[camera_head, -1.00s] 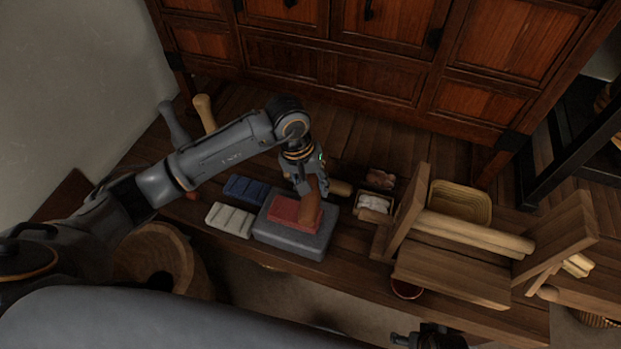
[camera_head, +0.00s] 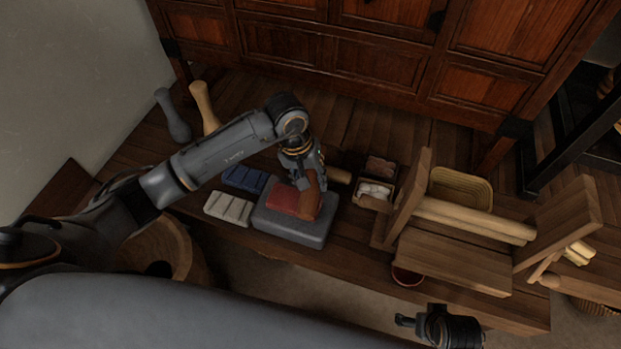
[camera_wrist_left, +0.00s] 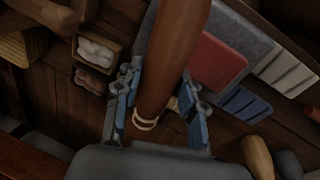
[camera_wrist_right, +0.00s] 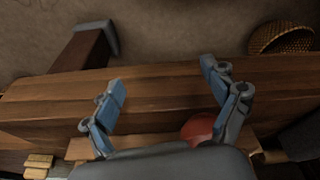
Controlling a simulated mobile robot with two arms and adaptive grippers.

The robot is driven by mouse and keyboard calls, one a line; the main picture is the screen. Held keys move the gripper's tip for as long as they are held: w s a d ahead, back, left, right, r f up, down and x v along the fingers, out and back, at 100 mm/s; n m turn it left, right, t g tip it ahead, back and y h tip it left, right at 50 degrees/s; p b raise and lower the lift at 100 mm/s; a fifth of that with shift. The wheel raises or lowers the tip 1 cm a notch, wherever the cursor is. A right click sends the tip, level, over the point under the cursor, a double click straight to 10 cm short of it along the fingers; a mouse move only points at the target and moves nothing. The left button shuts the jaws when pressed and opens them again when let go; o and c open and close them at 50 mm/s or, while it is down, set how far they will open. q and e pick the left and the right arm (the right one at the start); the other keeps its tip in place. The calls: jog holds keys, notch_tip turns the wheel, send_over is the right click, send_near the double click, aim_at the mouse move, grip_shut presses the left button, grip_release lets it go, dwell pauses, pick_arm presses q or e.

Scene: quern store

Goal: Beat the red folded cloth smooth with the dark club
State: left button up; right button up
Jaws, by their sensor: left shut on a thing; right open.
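The red folded cloth (camera_head: 286,199) lies on a grey stone block (camera_head: 291,226) on the low wooden bench. It also shows in the left wrist view (camera_wrist_left: 217,61). My left gripper (camera_head: 309,180) is shut on the handle of a reddish-brown club (camera_wrist_left: 178,52). In the head view the club's thick end (camera_head: 309,205) is over the right part of the cloth and hides it; I cannot tell if they touch. My right gripper (camera_wrist_right: 165,88) is open and empty, near the bench's front edge. It shows at the bottom of the head view (camera_head: 422,318).
A blue folded cloth (camera_head: 245,180) and a whitish one (camera_head: 229,208) lie left of the block. A grey club (camera_head: 174,117) and a pale club (camera_head: 205,107) stand behind. Small boxes (camera_head: 374,190) and a wooden roller frame (camera_head: 455,265) are at right, with a red bowl (camera_head: 406,277) in front.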

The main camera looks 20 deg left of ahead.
pick_arm(q)
notch_tip(320, 180, down, 4)
jog(key=b, duration=0.4)
jog(key=shift+r, duration=0.2)
grip_shut()
jog(key=shift+f, duration=0.1)
pick_arm(e)
jog(key=shift+w+v, duration=0.75)
jog(key=shift+v, duration=5.25)
pick_arm(q)
jog(key=shift+r+p, duration=1.05)
jog(key=shift+r, duration=0.9)
pick_arm(e)
jog(key=x, duration=0.5)
jog(key=shift+w, duration=0.1)
